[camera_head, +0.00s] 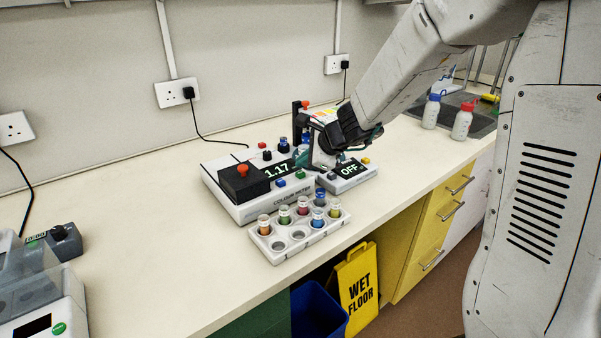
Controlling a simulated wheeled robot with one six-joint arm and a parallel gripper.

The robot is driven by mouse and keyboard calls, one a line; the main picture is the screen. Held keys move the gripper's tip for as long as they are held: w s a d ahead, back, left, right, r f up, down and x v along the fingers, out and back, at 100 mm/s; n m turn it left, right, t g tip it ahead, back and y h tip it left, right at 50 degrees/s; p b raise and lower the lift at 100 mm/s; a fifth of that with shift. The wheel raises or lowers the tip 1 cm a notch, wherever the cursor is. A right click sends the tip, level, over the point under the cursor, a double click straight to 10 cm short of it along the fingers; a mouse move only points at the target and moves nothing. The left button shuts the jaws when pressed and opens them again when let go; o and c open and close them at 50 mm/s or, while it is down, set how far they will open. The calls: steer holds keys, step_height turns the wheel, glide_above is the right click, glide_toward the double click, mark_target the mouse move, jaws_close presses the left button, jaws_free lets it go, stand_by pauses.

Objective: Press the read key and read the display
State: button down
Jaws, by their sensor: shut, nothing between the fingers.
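The white colour meter (228,205) stands on the bench, its dark display (279,172) lit with "1.17". A black block with an orange knob (243,169) covers its left part. A blue key (281,183) and a green key (300,175) sit on its front edge; I cannot tell from any lettering which is the read key. My gripper (318,166) is shut and empty, low over the meter's right end by the green key. Its exact contact is hard to see, and it hides part of the meter behind.
A smaller device (350,181) showing "OFF" stands right of the meter. A white rack (296,246) of several coloured vials is in front, near the bench edge. Two bottles (462,122) stand by the sink at right.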

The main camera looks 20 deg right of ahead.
mark_target(304, 178)
steer(key=shift+f, duration=0.4)
steer(key=shift+f, duration=0.45)
stand_by(0.6)
steer(key=shift+r, duration=0.95)
step_height(304, 178, up, 6)
stand_by(0.4)
stand_by(0.6)
